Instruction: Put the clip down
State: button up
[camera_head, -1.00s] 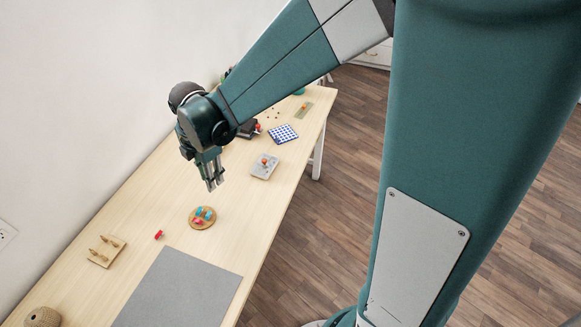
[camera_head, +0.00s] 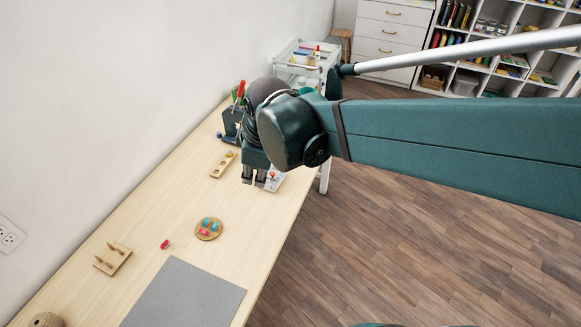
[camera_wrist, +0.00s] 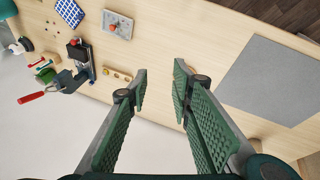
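A small red clip (camera_head: 165,244) lies on the wooden table (camera_head: 172,214), left of a round wooden dish (camera_head: 200,236). The dish holds several blue and red clips (camera_head: 207,222). My gripper (camera_head: 254,181) hangs over the table beyond the dish, well apart from the clips. In the wrist view my gripper (camera_wrist: 160,84) has its two green fingers apart with only bare table between the tips. It holds nothing. Neither the lone clip nor the dish can be made out in the wrist view.
A grey mat (camera_head: 190,292) lies at the near edge, and a peg board (camera_head: 112,258) at left. A hole strip (camera_head: 222,165) and a black press (camera_head: 232,125) stand farther back. A grey plate (camera_head: 275,181) is partly behind my gripper. Table around the lone clip is clear.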

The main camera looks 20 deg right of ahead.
jog(key=s+d+r+m+t, duration=0.3)
jog(key=s+d+m, duration=0.5)
jog(key=s+m, duration=0.2)
jog(key=shift+s+r+m+h, duration=0.2)
jog(key=shift+s+m+h, duration=0.15)
jog(key=shift+m, duration=0.55)
dwell(0.7)
